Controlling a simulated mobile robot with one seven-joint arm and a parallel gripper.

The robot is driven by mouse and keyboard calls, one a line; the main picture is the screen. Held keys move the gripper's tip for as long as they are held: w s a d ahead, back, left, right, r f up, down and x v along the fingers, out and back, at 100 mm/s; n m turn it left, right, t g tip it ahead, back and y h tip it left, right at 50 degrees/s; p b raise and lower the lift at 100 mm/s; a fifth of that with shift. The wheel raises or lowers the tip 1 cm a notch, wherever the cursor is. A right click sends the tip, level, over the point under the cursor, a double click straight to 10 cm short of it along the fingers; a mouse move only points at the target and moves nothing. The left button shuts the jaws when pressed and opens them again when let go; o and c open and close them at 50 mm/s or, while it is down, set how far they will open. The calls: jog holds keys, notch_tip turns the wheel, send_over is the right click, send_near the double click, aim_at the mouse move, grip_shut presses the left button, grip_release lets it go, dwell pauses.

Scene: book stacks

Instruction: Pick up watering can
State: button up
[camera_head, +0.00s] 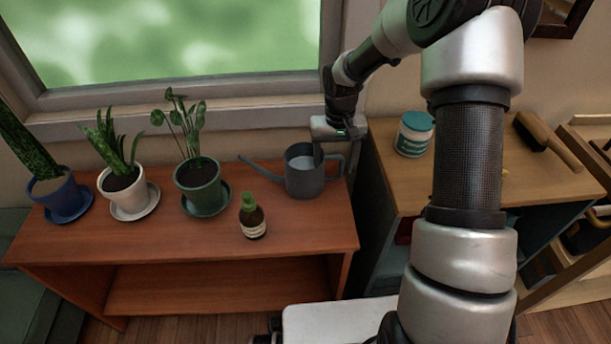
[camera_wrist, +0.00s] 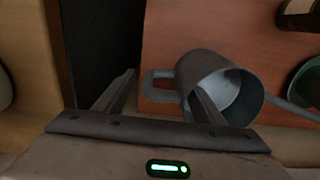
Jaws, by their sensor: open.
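The grey watering can (camera_head: 303,178) stands upright at the right end of the reddish wooden table, its spout pointing left and its handle on the right. My gripper (camera_head: 334,152) is over the handle side of the can, fingers pointing down. In the wrist view my gripper (camera_wrist: 163,84) is open, and the can's handle (camera_wrist: 151,88) appears between the two fingertips. The can's body (camera_wrist: 222,82) shows beside and behind one finger. I cannot tell whether a finger touches the can. Nothing is held.
A brown bottle (camera_head: 252,218) stands left of the can, near the table's front. Potted plants in green (camera_head: 200,172), white (camera_head: 123,188) and blue (camera_head: 62,197) pots stand farther left.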

notch_tip(320, 180, down, 2)
jog(key=shift+f, duration=0.2)
grip_shut()
jog(key=shift+r, duration=0.1)
jog(key=shift+r, duration=0.1)
